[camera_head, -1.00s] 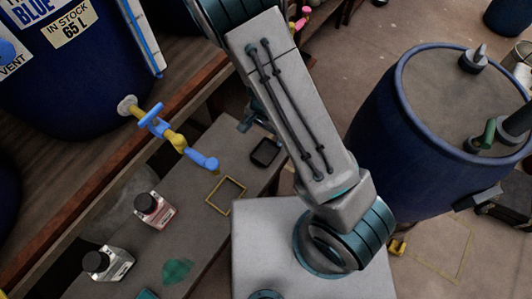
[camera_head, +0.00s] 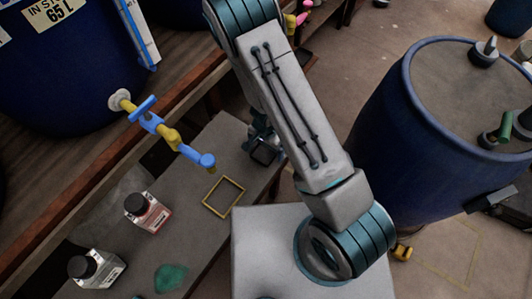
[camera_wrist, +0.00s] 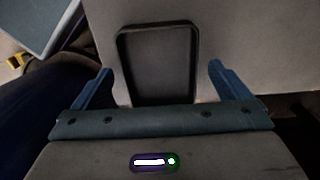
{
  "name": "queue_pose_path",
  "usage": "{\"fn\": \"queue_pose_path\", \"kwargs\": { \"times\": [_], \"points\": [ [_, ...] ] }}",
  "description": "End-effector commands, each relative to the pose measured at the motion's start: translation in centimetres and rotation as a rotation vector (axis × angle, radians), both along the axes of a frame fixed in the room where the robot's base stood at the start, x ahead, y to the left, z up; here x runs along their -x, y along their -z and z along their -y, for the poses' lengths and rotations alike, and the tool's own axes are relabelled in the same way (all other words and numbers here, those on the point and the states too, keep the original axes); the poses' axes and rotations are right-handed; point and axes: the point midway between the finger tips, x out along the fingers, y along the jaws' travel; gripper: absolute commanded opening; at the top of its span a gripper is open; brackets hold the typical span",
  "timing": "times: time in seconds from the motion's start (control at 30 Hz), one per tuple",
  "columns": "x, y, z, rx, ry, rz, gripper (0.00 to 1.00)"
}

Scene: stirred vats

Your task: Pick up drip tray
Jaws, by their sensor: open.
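The drip tray (camera_wrist: 158,28) is a shallow dark tray with a raised rim, lying on the grey bench. In the wrist view it is between and beyond the two blue fingers of my gripper (camera_wrist: 160,70), its near end reaching between them. I cannot tell whether a finger touches it. In the head view the drip tray (camera_head: 265,152) is partly covered by my gripper (camera_head: 256,138), which is close over it. My gripper is open and holds nothing.
A yellow square outline (camera_head: 223,197) is on the bench (camera_head: 205,150), below a blue-and-yellow tap (camera_head: 165,132). Two capped bottles (camera_head: 147,213) (camera_head: 96,268) and a green patch (camera_head: 171,277) are at left. A blue drum (camera_head: 400,130) stands at right.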

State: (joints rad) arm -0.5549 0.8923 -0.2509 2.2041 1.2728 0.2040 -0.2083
Motion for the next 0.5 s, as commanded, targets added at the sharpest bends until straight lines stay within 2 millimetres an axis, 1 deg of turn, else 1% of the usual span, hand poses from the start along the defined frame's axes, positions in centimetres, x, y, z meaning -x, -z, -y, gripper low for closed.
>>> {"fn": "queue_pose_path", "kwargs": {
  "times": [0.2,0.23,0.27,0.3,0.37,0.4,0.5],
  "points": [
    [0.0,0.04,0.0,0.0,0.0,0.0,0.96],
    [0.0,0.04,0.0,0.0,0.0,0.0,0.91],
    [0.0,0.04,0.0,0.0,0.0,0.0,0.82],
    [0.0,0.04,0.0,0.0,0.0,0.0,0.71],
    [0.0,0.03,0.0,0.0,0.0,0.0,0.55],
    [0.0,0.03,0.0,0.0,0.0,0.0,0.48],
    [0.0,0.03,0.0,0.0,0.0,0.0,0.48]
  ]
}}
